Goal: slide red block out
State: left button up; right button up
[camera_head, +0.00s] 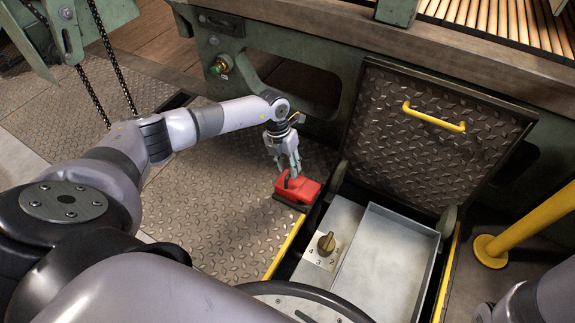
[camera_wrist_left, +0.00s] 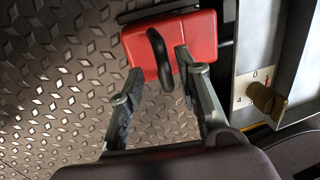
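The red block (camera_head: 297,188) sits at the edge of the diamond-plate floor, beside the open floor hatch, and has a dark curved handle on it. It also shows in the left wrist view (camera_wrist_left: 195,38), with its black handle (camera_wrist_left: 159,58). My left gripper (camera_head: 287,166) is right at the block, coming from above. In the wrist view its two fingers (camera_wrist_left: 158,62) are apart, one on each side of the handle; I cannot tell whether they touch it. My right gripper is not in view; only part of what looks like my right arm shows at the lower right.
The raised hatch lid (camera_head: 426,140) with a yellow handle (camera_head: 434,117) stands behind the pit. The pit holds a grey metal tray (camera_head: 385,262) and a numbered dial (camera_head: 325,244). A yellow post (camera_head: 528,226) stands at right. Chains (camera_head: 112,62) hang at left. Plate floor left of the block is clear.

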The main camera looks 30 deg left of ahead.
pick_arm(q)
notch_tip(320, 180, up, 12)
jog(key=a, duration=0.2)
jog(key=shift+a, duration=0.2)
jog(key=shift+f, duration=0.15)
